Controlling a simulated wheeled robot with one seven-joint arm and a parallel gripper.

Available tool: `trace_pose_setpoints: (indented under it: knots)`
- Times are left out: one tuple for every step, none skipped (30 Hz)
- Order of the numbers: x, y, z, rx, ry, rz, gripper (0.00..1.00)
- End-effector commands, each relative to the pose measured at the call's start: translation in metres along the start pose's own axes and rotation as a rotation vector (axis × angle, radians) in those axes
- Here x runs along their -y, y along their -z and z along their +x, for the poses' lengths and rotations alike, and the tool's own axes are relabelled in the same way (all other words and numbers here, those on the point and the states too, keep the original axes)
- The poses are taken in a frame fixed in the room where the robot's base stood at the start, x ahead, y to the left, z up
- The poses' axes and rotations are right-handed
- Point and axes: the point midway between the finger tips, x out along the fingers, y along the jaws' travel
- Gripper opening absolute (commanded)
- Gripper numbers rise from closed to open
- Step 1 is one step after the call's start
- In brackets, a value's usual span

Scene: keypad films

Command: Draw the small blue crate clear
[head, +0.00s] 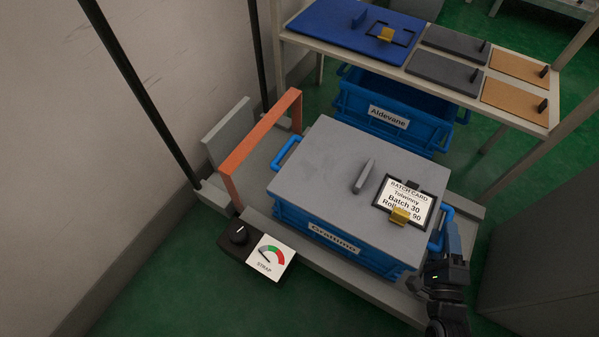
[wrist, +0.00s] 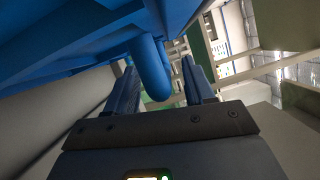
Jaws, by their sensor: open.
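A blue crate (head: 290,222) with a white name label (head: 334,238) stands on a grey platform (head: 365,292), under a flat grey lid (head: 325,160). It has a blue tube handle (head: 286,152) on its left and another (head: 447,222) on its right. My gripper (head: 453,243) is at the right handle. In the wrist view, that handle (wrist: 150,68) shows between my open fingers; contact is unclear. A second blue crate, labelled Aldevane (head: 388,117), sits behind, below the shelf top. Which crate is the small one is not clear.
A batch card (head: 405,191) with a yellow clip lies on the lid beside a grey grip. An orange bar frame (head: 258,138) stands left of the crate. A black knob (head: 239,234) and a STRAP gauge (head: 266,262) are in front. A shelf (head: 418,54) with panels stands behind.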

Motion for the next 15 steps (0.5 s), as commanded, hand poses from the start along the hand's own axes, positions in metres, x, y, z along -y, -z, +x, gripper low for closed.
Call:
trace_pose_setpoints:
  knots:
    - [0.001,0.000,-0.003,0.000,0.000,0.001,0.53]
    - [0.001,0.000,-0.006,0.000,0.000,0.001,0.53]
    - [0.002,0.000,-0.010,-0.001,0.000,0.002,0.53]
    - [0.002,0.000,-0.014,0.000,0.001,0.002,0.53]
    - [0.003,0.000,-0.019,0.000,0.001,0.003,0.53]
    - [0.003,0.000,-0.026,0.000,0.001,0.003,0.53]
    - [0.003,0.000,-0.031,-0.001,0.001,0.003,0.53]
    - [0.003,0.000,-0.036,-0.001,0.001,0.003,0.53]
    - [0.003,-0.001,-0.043,0.000,0.003,0.004,0.53]
    - [0.003,-0.001,-0.047,-0.001,0.004,0.004,0.53]
    - [0.003,0.000,-0.052,-0.001,0.003,0.004,0.53]
    - [0.003,-0.001,-0.057,-0.001,0.004,0.005,0.53]
    - [0.003,-0.001,-0.061,0.000,0.005,0.005,0.53]
    - [0.003,-0.001,-0.064,0.000,0.005,0.006,0.53]
    - [0.003,-0.001,-0.068,0.000,0.006,0.006,0.53]
